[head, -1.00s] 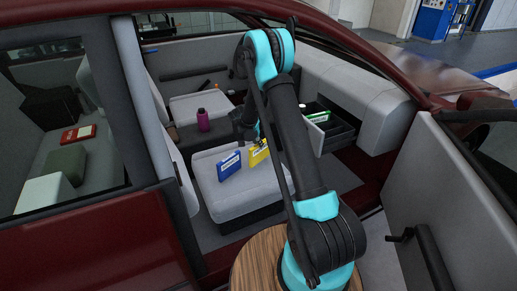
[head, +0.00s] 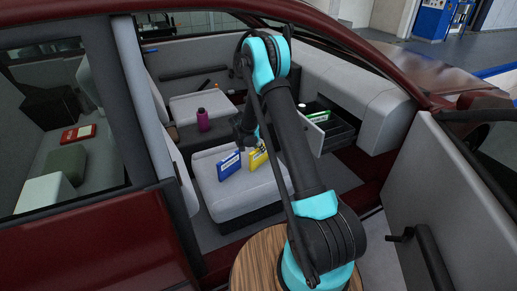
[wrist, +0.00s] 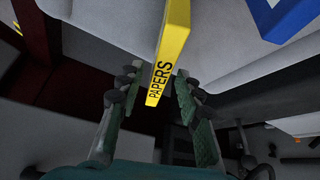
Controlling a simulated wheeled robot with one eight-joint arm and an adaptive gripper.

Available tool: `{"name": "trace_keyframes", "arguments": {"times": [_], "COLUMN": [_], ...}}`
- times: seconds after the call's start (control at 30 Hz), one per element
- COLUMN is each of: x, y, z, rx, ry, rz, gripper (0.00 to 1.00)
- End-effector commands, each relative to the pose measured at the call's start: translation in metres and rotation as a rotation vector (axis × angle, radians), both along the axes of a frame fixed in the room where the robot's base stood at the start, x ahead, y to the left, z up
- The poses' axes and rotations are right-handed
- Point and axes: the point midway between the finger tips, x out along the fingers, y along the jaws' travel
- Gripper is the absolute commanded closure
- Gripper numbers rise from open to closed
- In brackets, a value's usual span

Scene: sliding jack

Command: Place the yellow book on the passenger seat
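The yellow book (head: 257,160), with "PAPERS" on its spine, stands upright on the near grey front seat (head: 232,200), beside a blue book (head: 229,166). In the wrist view the yellow book (wrist: 172,50) lies between the two fingers of my gripper (wrist: 160,75). The fingers are spread, with a visible gap between the left finger and the spine. My gripper is above the seat at the book's upper end, partly hidden behind my arm in the head view.
A purple bottle (head: 203,120) stands on the console between the seats. An open glovebox drawer (head: 335,130) holds a green-and-white item on the right. A red book (head: 79,133) and a green cushion-like block (head: 66,164) are on the rear seat. The near seat's front is clear.

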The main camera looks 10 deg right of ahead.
Motion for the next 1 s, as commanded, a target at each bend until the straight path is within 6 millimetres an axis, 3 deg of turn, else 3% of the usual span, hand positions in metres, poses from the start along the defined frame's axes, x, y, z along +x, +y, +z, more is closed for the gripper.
{"name": "trace_keyframes", "arguments": {"times": [0.17, 0.7, 1.0], "x": [-0.003, -0.033, -0.05], "y": [0.004, 0.041, 0.038], "z": [0.01, 0.093, 0.118], "rx": [0.0, 0.0, 0.004], "ry": [0.0, 0.0, 0.015], "rz": [0.002, 0.002, 0.027], "gripper": [0.65, 0.65, 0.65]}}
